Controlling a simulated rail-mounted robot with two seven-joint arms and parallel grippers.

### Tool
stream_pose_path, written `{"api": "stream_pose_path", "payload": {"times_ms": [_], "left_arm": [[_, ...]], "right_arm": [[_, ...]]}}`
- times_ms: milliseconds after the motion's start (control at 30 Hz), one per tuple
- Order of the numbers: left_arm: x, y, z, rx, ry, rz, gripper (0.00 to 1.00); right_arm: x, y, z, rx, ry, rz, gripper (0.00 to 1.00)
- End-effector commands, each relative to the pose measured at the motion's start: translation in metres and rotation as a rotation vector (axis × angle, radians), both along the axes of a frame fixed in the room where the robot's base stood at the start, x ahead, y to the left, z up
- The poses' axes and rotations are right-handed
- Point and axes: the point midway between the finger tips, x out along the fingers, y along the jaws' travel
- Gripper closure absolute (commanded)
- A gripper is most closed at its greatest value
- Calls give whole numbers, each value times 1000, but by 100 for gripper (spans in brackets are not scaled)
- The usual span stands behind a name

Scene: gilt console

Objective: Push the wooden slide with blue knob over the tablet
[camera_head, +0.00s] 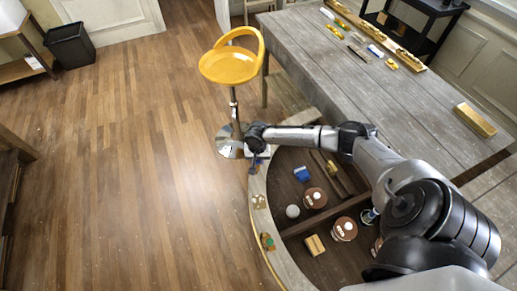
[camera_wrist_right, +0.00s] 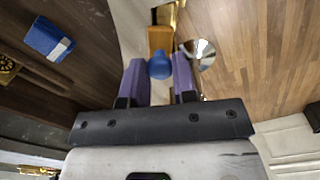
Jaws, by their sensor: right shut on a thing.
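My right gripper (camera_head: 255,163) is at the far end of the curved pale console rim (camera_head: 256,190) in the head view. In the right wrist view its two purple fingers (camera_wrist_right: 159,80) stand on either side of the blue knob (camera_wrist_right: 159,66), shut on it. The wooden slide (camera_wrist_right: 160,40) shows as an orange-brown block just beyond the knob, on the pale rim. In the head view my gripper hides the slide and knob. I cannot make out the tablet in either view. My left gripper is not in view.
Inside the rim, a dark recessed surface holds a blue box (camera_head: 302,174), round brown tins (camera_head: 344,229) and a small tan block (camera_head: 315,245). A yellow stool (camera_head: 232,65) stands close beyond my gripper. A grey table (camera_head: 400,100) is at right.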

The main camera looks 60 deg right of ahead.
Motion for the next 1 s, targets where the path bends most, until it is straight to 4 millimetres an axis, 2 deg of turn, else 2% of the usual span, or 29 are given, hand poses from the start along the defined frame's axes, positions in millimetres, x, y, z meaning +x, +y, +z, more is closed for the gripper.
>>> {"api": "stream_pose_path", "payload": {"times_ms": [67, 433, 467, 700, 1000], "left_arm": [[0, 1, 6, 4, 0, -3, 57], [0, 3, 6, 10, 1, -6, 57], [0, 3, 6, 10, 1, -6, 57], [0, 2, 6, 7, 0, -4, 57], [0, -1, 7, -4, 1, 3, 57]], "right_arm": [[-1, 5, 2, 3, -2, 1, 100], [-2, 7, 1, 5, 0, 2, 100], [-2, 7, 1, 5, 0, 2, 71], [-2, 6, 0, 2, 0, 1, 48], [-2, 5, 3, 0, 0, 0, 48]]}}
